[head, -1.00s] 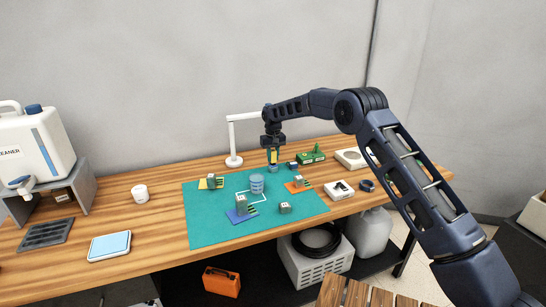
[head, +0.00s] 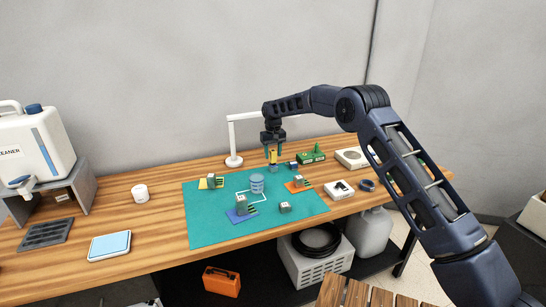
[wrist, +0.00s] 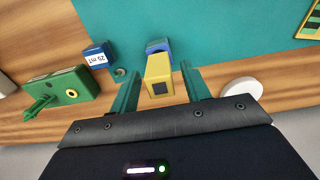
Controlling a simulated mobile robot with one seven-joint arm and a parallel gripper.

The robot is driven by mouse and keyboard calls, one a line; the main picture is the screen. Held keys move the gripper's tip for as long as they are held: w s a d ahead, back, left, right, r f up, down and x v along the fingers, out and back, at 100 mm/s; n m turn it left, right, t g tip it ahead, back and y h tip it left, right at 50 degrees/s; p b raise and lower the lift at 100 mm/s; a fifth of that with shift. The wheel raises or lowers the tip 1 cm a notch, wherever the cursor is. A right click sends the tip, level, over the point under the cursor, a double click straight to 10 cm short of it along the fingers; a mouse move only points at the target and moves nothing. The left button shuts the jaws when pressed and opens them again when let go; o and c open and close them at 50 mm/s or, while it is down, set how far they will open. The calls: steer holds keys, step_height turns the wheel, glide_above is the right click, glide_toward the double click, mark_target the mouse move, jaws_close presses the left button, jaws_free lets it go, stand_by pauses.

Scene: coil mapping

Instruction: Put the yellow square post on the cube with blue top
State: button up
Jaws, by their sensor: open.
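The yellow square post (head: 273,157) stands upright at the back of the teal mat. In the wrist view, the post (wrist: 157,72) shows a dark square on its near end. Directly below it is a cube with a blue top (wrist: 158,46), also in the head view (head: 274,169). The post appears to rest on this cube, but the contact is mostly hidden. My gripper (head: 272,150) is above the cube, pointing down. In the wrist view my gripper (wrist: 160,86) is open, its green fingers on either side of the post with gaps visible.
A dark blue block labelled 25 mT (wrist: 97,56) and a green fixture (wrist: 62,92) stand close by. Several small cubes, coloured plates and a grey-blue cylinder (head: 257,184) sit on the teal mat (head: 210,230).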

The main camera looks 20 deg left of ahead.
mark_target(273, 150)
step_height(273, 150, up, 10)
steer(key=shift+r, duration=0.1)
stand_by(0.4)
